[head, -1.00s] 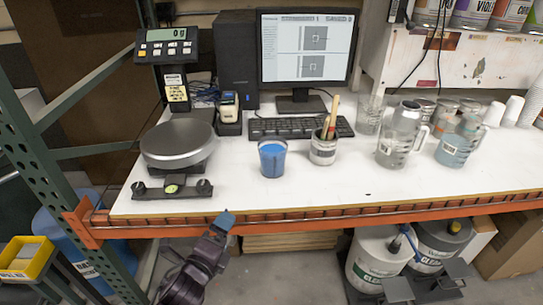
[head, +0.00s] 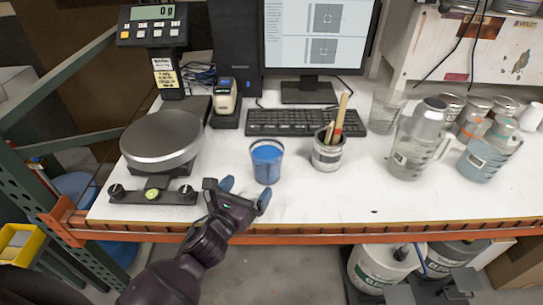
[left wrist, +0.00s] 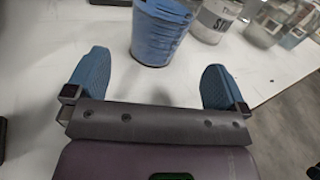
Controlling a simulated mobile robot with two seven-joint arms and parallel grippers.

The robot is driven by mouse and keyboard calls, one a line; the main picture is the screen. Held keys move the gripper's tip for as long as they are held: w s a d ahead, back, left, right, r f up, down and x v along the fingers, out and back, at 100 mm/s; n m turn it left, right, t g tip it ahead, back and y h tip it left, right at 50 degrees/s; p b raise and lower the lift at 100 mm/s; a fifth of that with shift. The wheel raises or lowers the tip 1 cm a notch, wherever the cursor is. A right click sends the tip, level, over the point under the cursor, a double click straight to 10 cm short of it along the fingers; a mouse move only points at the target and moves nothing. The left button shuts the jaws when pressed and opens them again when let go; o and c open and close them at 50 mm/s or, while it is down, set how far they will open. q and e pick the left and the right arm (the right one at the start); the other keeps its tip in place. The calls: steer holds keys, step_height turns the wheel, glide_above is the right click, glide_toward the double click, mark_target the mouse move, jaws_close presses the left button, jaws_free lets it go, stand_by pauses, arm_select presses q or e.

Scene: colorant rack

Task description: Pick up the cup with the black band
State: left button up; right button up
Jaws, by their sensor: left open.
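A clear cup of blue paint (head: 267,165) stands upright near the table's front edge. A light container with mixing sticks (head: 327,154) stands just right of it and has dark bands; I cannot make out a black band on the blue cup. My left gripper (head: 245,191) is open and empty, in front of the blue cup, apart from it. In the left wrist view, the blue cup (left wrist: 160,38) is beyond the open fingers of the left gripper (left wrist: 156,80), roughly between them. The container with sticks (left wrist: 213,20) is farther right there. My right gripper is out of view.
A round scale (head: 161,140) stands left of the cup. A keyboard (head: 300,122) and monitor (head: 316,35) are behind. Two pitchers (head: 412,150) (head: 484,155) stand at the right. The white table (head: 340,195) is clear at the front, with an orange beam (head: 330,231) along its edge.

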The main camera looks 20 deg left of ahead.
mark_target(260, 172)
arm_select(q)
steer(key=w, duration=0.3)
steer(key=shift+w+d, duration=0.2)
steer(key=shift+d, duration=0.15)
steer(key=shift+w, duration=0.35)
steer(key=shift+w+d, duration=0.1)
steer(key=shift+w, duration=0.3)
steer(key=w, duration=0.2)
steer(key=w+d, duration=0.1)
steer(key=w, duration=0.1)
steer(key=shift+w+p, duration=0.3)
steer(key=shift+p, duration=0.05)
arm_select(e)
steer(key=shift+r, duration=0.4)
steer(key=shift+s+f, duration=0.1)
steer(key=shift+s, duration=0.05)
arm_select(q)
steer(key=shift+r, duration=0.1)
steer(key=c, duration=0.8)
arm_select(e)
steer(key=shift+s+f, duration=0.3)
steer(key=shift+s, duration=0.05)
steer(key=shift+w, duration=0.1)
